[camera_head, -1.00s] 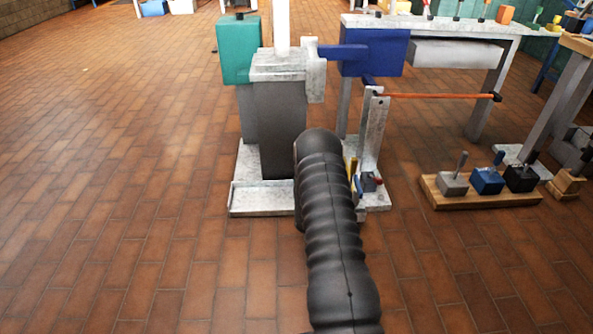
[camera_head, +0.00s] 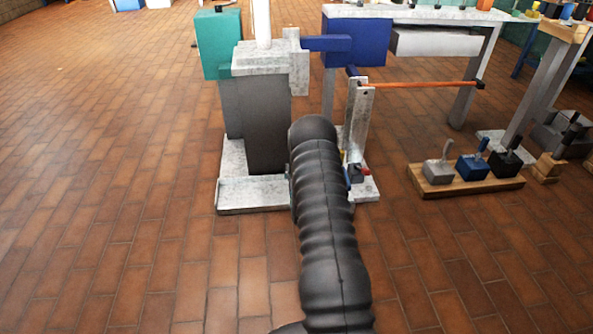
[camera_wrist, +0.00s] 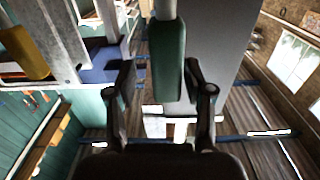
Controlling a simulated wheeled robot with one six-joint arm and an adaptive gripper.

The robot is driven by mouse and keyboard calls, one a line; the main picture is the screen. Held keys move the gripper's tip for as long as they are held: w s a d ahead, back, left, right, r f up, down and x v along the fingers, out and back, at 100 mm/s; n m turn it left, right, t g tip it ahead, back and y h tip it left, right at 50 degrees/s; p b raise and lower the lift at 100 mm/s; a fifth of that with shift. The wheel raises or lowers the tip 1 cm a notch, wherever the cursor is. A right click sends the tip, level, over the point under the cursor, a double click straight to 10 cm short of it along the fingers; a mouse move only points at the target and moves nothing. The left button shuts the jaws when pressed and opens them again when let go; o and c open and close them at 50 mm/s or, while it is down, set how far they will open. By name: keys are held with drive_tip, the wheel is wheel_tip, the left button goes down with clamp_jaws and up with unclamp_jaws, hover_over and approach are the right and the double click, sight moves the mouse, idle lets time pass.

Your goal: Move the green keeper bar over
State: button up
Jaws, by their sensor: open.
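In the wrist view a rounded green bar (camera_wrist: 168,62), which I take as the keeper bar, stands lengthwise below a pale post (camera_wrist: 165,9). My gripper (camera_wrist: 163,88) is open, with one dark finger on each side of the bar in the picture. I see no finger closed on it and cannot tell how deep it sits between them. In the head view my black ribbed arm hides my gripper and the green bar. A teal block (camera_head: 217,45) sits on the left of the grey mast stand there, beside a white post (camera_head: 262,20).
A blue block (camera_head: 356,41) and an upright bracket (camera_head: 357,115) with an orange rod (camera_head: 420,85) stand right of the stand. A wooden tray (camera_head: 440,189) of small blocks lies on the floor at right. The tiled floor at left is clear.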

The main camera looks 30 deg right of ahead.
drive_tip(key=shift+a, duration=0.1)
drive_tip(key=v, duration=1.2)
